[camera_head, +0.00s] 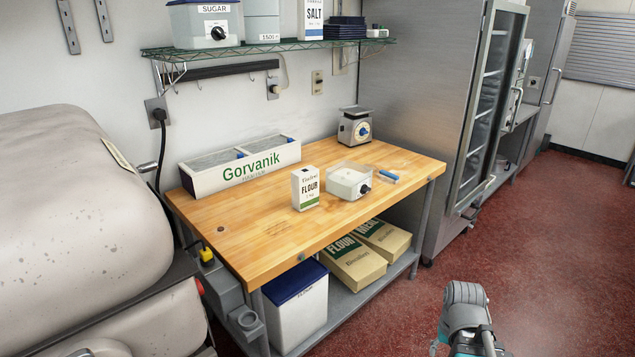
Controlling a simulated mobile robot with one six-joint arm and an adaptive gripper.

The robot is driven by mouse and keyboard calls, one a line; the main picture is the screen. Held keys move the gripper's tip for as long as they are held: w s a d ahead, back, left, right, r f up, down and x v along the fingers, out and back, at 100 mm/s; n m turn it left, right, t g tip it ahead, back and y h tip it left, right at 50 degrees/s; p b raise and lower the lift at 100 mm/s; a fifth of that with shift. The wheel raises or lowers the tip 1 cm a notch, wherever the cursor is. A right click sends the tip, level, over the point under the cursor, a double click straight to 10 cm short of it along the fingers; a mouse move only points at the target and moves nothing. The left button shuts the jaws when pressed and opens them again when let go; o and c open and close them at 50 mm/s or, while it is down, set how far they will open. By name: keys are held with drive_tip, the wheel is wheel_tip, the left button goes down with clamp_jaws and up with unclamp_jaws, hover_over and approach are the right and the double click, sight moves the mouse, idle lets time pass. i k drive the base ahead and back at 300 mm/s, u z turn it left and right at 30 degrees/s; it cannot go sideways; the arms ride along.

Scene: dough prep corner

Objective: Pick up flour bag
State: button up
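A small white flour bag (305,190), printed FLOUR with a green band near its base, stands upright on the wooden table (240,235). Larger tan sacks lie on the lower shelf beneath; one flour sack (352,268) is also printed FLOUR, and a second sack (385,240) lies beside it, partly hidden by the table top. Part of my grey and teal arm shows at the bottom right, well apart from the table. I cannot make out my gripper's fingers there.
A clear-walled container (348,182) stands just right of the small bag, with a blue-handled tool (388,177) beside it. A long Gorvanik box (240,165) and a scale (355,127) stand behind. A blue-lidded bin (297,308) is below. Red floor (560,240) is open at right.

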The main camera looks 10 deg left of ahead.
sight(304, 180)
drive_tip(key=i, duration=1.6)
drive_tip(key=u, duration=1.3)
